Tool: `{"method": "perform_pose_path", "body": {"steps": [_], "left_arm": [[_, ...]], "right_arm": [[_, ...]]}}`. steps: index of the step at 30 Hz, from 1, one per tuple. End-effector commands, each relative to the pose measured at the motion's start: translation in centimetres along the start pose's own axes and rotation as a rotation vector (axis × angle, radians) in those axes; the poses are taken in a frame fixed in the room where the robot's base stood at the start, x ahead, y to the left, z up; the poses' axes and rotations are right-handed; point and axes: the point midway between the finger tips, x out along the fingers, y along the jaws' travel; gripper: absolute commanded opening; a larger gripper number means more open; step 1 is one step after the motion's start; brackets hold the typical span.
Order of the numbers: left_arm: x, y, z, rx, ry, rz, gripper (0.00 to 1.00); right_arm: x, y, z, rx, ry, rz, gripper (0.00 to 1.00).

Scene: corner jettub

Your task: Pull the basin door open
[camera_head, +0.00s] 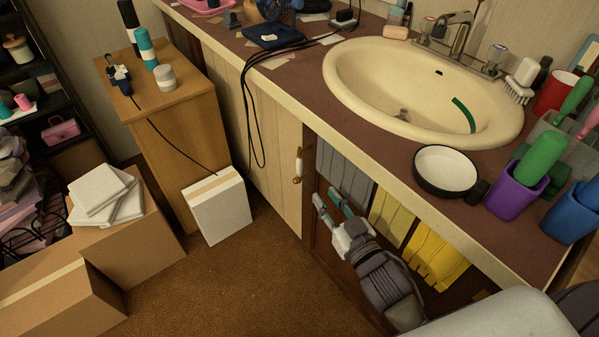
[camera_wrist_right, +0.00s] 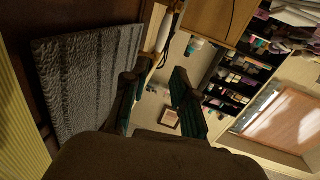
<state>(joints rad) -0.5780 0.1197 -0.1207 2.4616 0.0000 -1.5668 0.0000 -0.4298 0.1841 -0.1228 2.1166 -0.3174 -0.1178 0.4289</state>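The cream basin door (camera_head: 265,150) is in the front of the vanity, left of the basin (camera_head: 425,85) in the head view. It looks roughly flush with the front. Its small brass and white handle (camera_head: 298,165) sits near its right edge. My right gripper (camera_head: 328,200) is in front of the vanity, below and to the right of the handle, apart from it. Its fingers are open and empty. The right wrist view also shows the two fingers (camera_wrist_right: 155,88) spread, with nothing between them. My left gripper is not in view.
Grey (camera_head: 345,170) and yellow (camera_head: 435,255) towels hang under the counter beside my right arm. A white box (camera_head: 217,205) stands by the wooden cabinet (camera_head: 165,115). Black cables hang over the counter front. Brown carpet (camera_head: 235,285) is free before the door.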

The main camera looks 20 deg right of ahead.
Motion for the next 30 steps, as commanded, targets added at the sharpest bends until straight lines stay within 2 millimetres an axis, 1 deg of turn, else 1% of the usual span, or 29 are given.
{"method": "perform_pose_path", "body": {"steps": [4,8,17,18,21,24,27,30], "left_arm": [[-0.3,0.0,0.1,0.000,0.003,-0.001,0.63],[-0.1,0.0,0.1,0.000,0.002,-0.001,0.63],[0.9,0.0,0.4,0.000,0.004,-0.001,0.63],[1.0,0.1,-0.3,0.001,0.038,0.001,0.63],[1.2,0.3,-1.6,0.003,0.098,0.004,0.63],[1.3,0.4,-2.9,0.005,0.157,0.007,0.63],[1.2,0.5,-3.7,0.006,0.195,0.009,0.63],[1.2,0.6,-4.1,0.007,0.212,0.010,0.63]], "right_arm": [[0.6,0.0,-0.6,0.001,0.018,-0.002,0.28],[2.5,-0.1,-0.7,0.001,0.020,-0.002,0.28],[8.9,0.0,-0.7,-0.001,0.019,-0.001,0.28],[9.6,-0.1,-0.7,0.000,0.018,-0.002,0.28],[11.3,0.0,-0.7,0.000,0.017,-0.001,0.28],[12.6,-0.1,-0.7,0.001,0.016,-0.002,0.28],[13.3,-0.1,-0.7,0.001,0.015,-0.002,0.28],[13.7,-0.1,-0.7,0.001,0.014,-0.002,0.28]]}}
